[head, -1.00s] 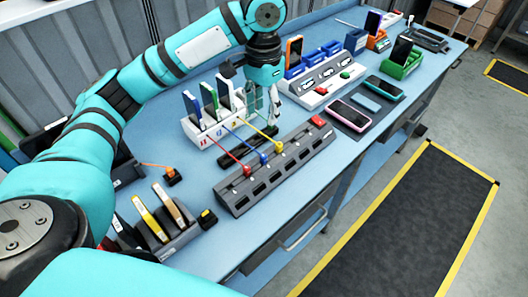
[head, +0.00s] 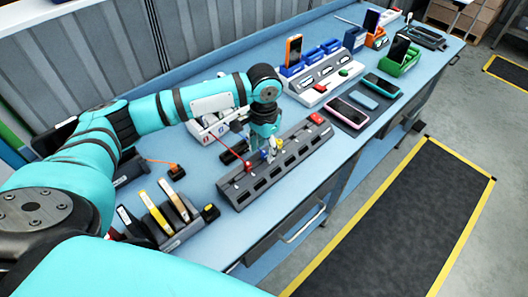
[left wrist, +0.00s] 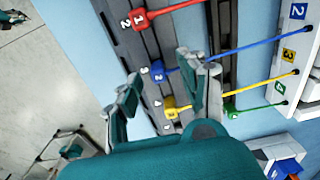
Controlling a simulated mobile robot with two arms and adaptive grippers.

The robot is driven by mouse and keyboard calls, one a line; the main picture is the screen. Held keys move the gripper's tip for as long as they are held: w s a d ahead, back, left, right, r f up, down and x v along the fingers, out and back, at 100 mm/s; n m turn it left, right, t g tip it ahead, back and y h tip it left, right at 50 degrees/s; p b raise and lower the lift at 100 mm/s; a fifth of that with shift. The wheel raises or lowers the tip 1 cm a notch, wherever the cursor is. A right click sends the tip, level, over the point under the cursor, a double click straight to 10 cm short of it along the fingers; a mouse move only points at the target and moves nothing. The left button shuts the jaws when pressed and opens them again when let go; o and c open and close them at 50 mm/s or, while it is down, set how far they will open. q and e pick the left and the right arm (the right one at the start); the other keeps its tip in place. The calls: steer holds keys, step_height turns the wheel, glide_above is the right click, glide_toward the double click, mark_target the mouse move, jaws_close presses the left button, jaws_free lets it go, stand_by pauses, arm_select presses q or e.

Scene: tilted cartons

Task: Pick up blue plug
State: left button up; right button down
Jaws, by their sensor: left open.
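The blue plug (left wrist: 158,72), on a blue cable, sits at the dark slotted strip (left wrist: 135,50) in the left wrist view. In the head view the plug is mostly hidden by my left gripper (head: 267,150), which is low over the strip (head: 285,165). In the left wrist view my left gripper (left wrist: 160,80) is open, its fingers on either side of the blue plug's area; I cannot tell whether they touch it. The yellow plug (left wrist: 170,104) is close beside it, near the fingers. My right gripper is not in view.
The red plug (left wrist: 140,18) and green plug (left wrist: 232,111) are nearby, with cables running to a white numbered holder (left wrist: 295,50). A rack with upright cards (head: 160,220) stands at the near left. A pink phone (head: 348,112) lies to the right.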

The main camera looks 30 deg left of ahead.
arm_select(q)
steer(key=shift+s+f, duration=0.1)
steer(key=shift+f, duration=0.8)
steer(key=shift+c, duration=0.2)
jaws_close()
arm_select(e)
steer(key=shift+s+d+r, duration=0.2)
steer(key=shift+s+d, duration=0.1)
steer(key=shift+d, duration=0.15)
arm_select(q)
steer(key=shift+r, duration=0.15)
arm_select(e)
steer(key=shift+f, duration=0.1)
